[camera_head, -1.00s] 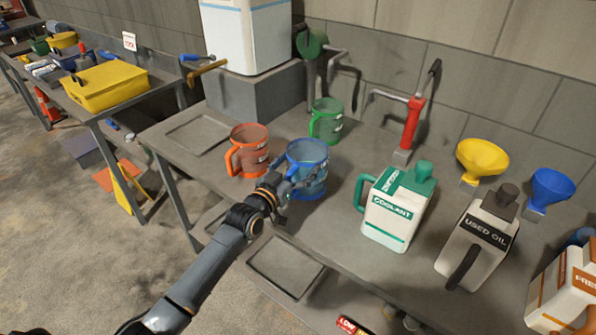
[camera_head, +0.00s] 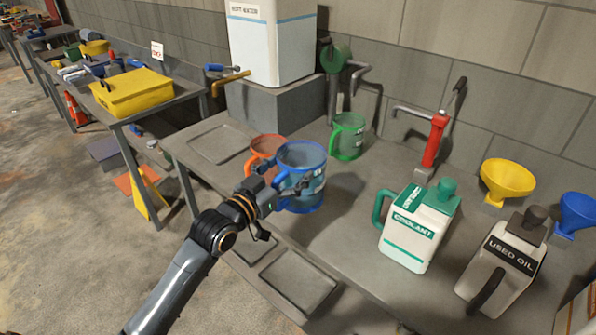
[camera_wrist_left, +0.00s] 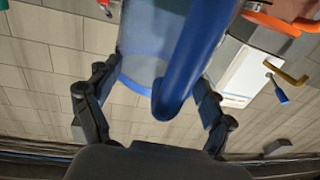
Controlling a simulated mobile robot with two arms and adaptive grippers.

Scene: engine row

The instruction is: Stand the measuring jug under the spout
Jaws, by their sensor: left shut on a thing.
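My left gripper (camera_head: 288,196) is shut on a blue see-through measuring jug (camera_head: 303,165). The jug is upright and looks lifted above the bench, with a shadow to its right. In the left wrist view the jug (camera_wrist_left: 150,45) and its thick blue handle (camera_wrist_left: 190,65) lie between the two fingers (camera_wrist_left: 152,110). An orange jug (camera_head: 266,146) stands behind it, partly hidden. A yellow spout (camera_head: 232,82) sticks out from the white tank (camera_head: 275,45). My right gripper is out of view.
A shallow tray (camera_head: 220,143) is set in the bench left of the jugs, below the yellow spout. A red pump (camera_head: 435,138), coolant can (camera_head: 408,250), used oil can (camera_head: 492,270) and yellow funnel (camera_head: 507,180) stand to the right. The bench middle is clear.

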